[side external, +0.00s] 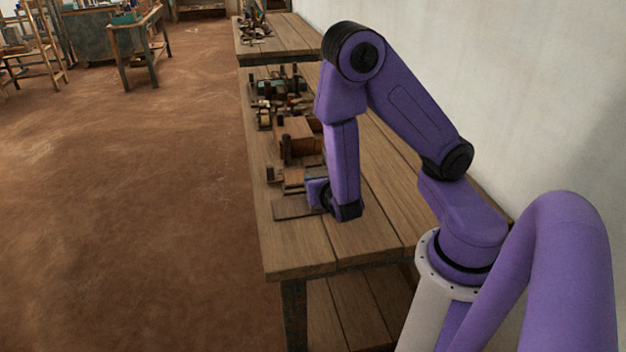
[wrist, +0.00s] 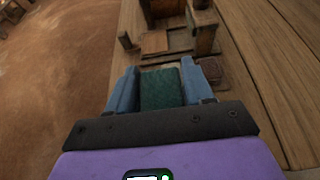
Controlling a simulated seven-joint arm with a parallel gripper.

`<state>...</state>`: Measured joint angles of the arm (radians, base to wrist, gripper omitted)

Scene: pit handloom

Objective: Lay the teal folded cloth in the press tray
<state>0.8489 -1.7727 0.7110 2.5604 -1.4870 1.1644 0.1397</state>
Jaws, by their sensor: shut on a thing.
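The teal folded cloth (wrist: 161,90) shows in the wrist view as a dark green-teal block between the two blue fingers of my gripper (wrist: 161,80). The fingers are shut on its left and right sides. In the side external view my gripper (side external: 317,191) is low over the near part of the bench, and the cloth cannot be made out there. A flat brown board or shallow tray (side external: 291,209) lies under and beside the fingers. I cannot tell for sure whether it is the press tray, or whether the cloth touches it.
Wooden blocks and a box (side external: 297,139) stand on the bench just beyond my gripper. Several small tools clutter the bench farther back. The near end of the bench (side external: 300,250) is clear. The bench's left edge drops to the floor, and a pale wall (side external: 480,90) runs along the right.

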